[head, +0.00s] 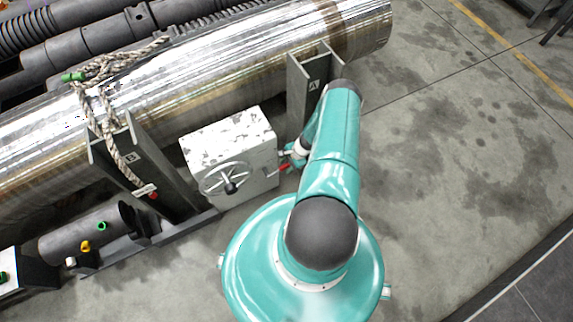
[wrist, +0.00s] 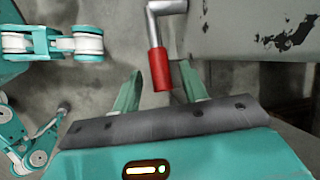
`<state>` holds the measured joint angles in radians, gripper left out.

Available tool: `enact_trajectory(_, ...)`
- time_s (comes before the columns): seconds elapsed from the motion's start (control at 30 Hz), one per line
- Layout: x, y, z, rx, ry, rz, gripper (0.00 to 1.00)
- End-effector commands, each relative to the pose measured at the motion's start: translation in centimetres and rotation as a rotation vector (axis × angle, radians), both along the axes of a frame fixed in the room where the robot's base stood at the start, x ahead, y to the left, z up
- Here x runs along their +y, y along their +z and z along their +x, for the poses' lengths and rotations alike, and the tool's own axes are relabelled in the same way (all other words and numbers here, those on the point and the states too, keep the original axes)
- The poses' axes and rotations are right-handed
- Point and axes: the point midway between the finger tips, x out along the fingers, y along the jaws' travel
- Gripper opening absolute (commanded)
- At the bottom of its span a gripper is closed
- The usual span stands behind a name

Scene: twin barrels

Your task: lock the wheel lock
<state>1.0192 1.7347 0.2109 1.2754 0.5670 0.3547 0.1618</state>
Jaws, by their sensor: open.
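A worn white box (head: 225,145) stands on the floor in the head view, with a spoked handwheel (head: 228,181) on its front. A lever with a red grip (head: 284,167) sticks out at the box's right side. In the wrist view the red grip (wrist: 160,70) hangs from a bent metal rod (wrist: 165,8) beside the box's grey-white wall (wrist: 245,30). My gripper (wrist: 158,84) is open, with one finger on each side of the red grip's lower end. Gaps show on both sides of the grip. In the head view my gripper (head: 294,155) is small and partly hidden by my arm.
A rope (head: 104,100) is draped over the pipe. The concrete floor on the right is clear.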

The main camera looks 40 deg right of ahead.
Motion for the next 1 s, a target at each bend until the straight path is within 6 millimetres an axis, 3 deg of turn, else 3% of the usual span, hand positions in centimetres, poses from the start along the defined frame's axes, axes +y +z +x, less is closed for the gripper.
enact_trajectory(0.3, 0.12, -0.30, 0.25, -0.001, -0.001, -0.001, 0.43)
enact_trajectory(0.53, 0.12, -0.28, 0.22, 0.000, 0.000, -0.001, 0.00)
enact_trajectory(1.0, -0.81, -0.11, 0.14, 0.010, 0.002, -0.031, 0.00)
